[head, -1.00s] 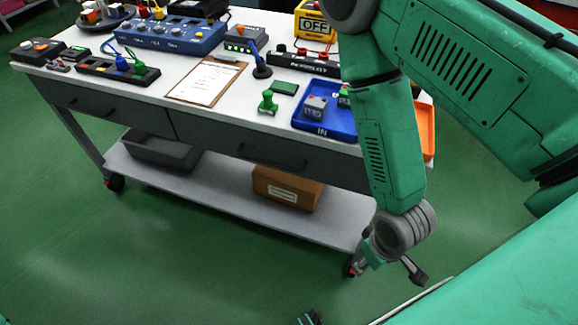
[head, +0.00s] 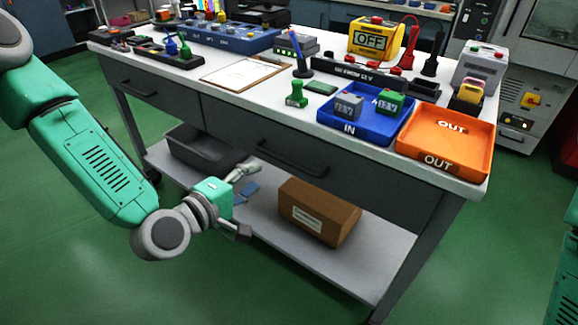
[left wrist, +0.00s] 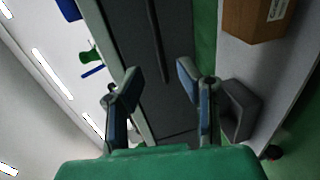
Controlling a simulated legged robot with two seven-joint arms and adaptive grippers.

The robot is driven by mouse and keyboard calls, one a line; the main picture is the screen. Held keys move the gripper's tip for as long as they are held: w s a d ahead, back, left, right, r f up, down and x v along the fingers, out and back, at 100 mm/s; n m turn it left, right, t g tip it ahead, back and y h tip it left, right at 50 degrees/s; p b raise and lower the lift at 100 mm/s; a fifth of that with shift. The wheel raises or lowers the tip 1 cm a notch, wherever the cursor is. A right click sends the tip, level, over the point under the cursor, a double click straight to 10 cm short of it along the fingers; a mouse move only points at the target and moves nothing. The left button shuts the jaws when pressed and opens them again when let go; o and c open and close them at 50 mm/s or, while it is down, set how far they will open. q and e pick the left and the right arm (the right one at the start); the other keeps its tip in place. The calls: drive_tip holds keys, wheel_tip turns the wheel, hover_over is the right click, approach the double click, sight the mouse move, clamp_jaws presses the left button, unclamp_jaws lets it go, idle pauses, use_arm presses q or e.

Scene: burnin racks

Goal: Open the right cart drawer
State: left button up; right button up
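The right cart drawer (head: 330,164) is a dark grey front under the cart's white top, and it looks shut. Its dark bar handle (head: 292,160) is at the drawer's left-middle in the head view. My left gripper (head: 250,205) is open and empty, a little in front of and below the handle's left end. In the left wrist view the two blue-padded fingers (left wrist: 155,95) are spread, with the dark handle bar (left wrist: 157,42) beyond and between them, apart from both. My right gripper is not in view.
The left drawer (head: 155,98) is beside it. The lower shelf (head: 345,258) holds a cardboard box (head: 318,212) and a grey bin (head: 200,146). A blue IN tray (head: 365,126) and an orange OUT tray (head: 446,140) stand on top. The green floor in front is clear.

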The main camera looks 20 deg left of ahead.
sight(289, 162)
use_arm(q)
drive_tip(key=x, duration=0.3)
drive_tip(key=d+b+x, duration=0.1)
drive_tip(key=x, duration=0.2)
drive_tip(key=d+b+x, duration=0.1)
drive_tip(key=x, duration=0.3)
drive_tip(key=shift+s+r, duration=0.1)
drive_tip(key=shift+s, duration=0.2)
drive_tip(key=shift+w+a, duration=0.25)
drive_tip(key=shift+a, duration=0.05)
drive_tip(key=shift+w+a, duration=0.15)
drive_tip(key=shift+a, duration=0.25)
drive_tip(key=shift+d, duration=0.65)
drive_tip(key=c, duration=0.7)
drive_tip(key=shift+d, duration=0.2)
clamp_jaws()
drive_tip(key=shift+a, duration=0.1)
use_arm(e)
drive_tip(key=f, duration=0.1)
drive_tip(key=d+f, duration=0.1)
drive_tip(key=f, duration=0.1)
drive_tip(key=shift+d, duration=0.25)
